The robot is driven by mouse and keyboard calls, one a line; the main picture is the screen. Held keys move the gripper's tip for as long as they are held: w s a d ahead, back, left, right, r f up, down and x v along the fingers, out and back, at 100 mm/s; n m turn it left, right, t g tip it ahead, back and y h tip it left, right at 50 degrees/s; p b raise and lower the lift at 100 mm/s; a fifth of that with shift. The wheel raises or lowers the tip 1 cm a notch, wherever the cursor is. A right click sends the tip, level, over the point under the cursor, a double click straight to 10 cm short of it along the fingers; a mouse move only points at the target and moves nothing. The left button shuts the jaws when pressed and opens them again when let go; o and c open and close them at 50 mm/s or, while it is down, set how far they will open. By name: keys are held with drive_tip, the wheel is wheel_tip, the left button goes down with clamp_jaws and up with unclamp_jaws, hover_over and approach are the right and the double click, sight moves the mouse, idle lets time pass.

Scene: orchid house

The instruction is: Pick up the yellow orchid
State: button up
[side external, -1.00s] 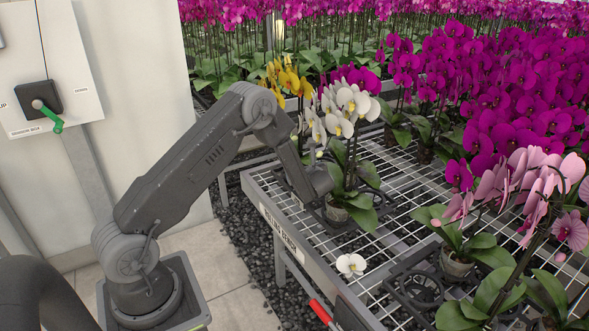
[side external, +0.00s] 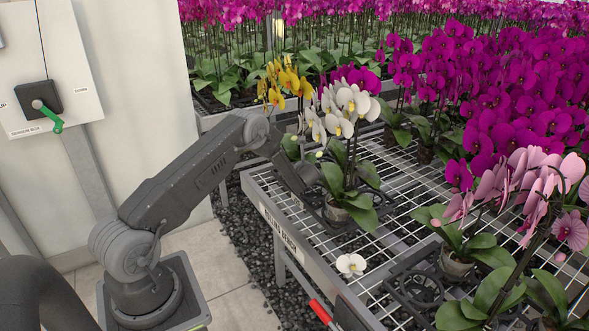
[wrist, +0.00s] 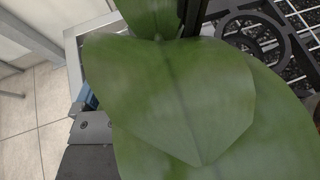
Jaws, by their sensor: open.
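The yellow orchid (side external: 283,82) stands upright at the back left corner of the bench in the side view, left of the white orchid. Its yellow blooms show above my arm; its pot is hidden. My gripper (side external: 306,182) is low at the bench's left end, beside the white orchid's leaves, and partly hidden there. In the wrist view, large green leaves (wrist: 170,95) fill the middle, close to the camera, and cover most of my gripper. I cannot tell which plant they belong to. My gripper is open, with no pot seen between its jaws.
The white orchid (side external: 345,110) stands close to my gripper on the right. A loose white bloom (side external: 350,264) lies at the bench's (side external: 283,222) front edge. Pink orchids (side external: 530,185) and magenta orchids (side external: 490,85) crowd the right. Empty black pot holders (side external: 415,287) sit on the wire grid.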

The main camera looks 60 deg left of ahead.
sight(294, 153)
drive_tip(key=shift+r, duration=0.1)
drive_tip(key=c, duration=1)
drive_tip(key=shift+r, duration=0.85)
wheel_tip(294, 153, up, 5)
drive_tip(key=shift+r, duration=0.1)
drive_tip(key=s+d, duration=0.3)
drive_tip(key=d, duration=0.5)
drive_tip(key=s+d, duration=0.2)
drive_tip(key=d, duration=0.7)
drive_tip(key=w+a+n+g, duration=0.1)
drive_tip(key=a, duration=0.4)
drive_tip(key=w+a+f+g, duration=0.1)
drive_tip(key=w+a, duration=0.1)
drive_tip(key=a, duration=0.3)
drive_tip(key=w+a+n+g, duration=0.1)
drive_tip(key=w+a, duration=0.1)
drive_tip(key=a, duration=0.3)
drive_tip(key=shift+w+a+f+n, duration=0.2)
drive_tip(key=shift+a+n, duration=0.05)
drive_tip(key=shift+n, duration=0.05)
drive_tip(key=shift+w+a+y, duration=0.3)
drive_tip(key=shift+w+a, duration=0.05)
drive_tip(key=shift+a, duration=0.25)
drive_tip(key=shift+f, duration=2.1)
